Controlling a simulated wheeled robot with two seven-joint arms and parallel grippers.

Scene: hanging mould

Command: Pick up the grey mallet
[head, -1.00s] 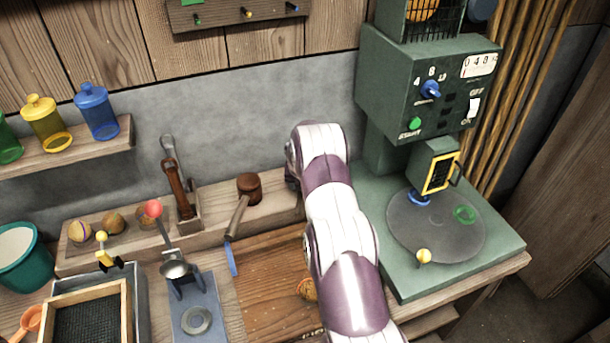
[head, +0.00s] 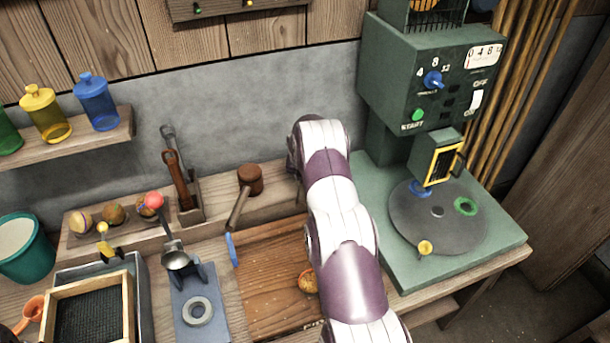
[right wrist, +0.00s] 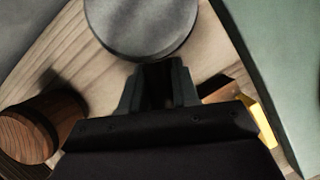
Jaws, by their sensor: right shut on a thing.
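The grey mallet shows in the right wrist view as a round dark grey head (right wrist: 142,25) just beyond my fingertips. My right gripper (right wrist: 157,85) is shut on it; the part between the fingers is mostly hidden. In the head view my right arm covers the gripper and the grey mallet. My left gripper is not clearly seen.
A green machine (head: 420,90) with a round turntable (head: 430,235) stands close right of my right arm. A wooden board (head: 270,285) lies left of it. A blue press (head: 198,305), a framed sieve (head: 88,310) and a teal bucket (head: 25,250) fill the left side.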

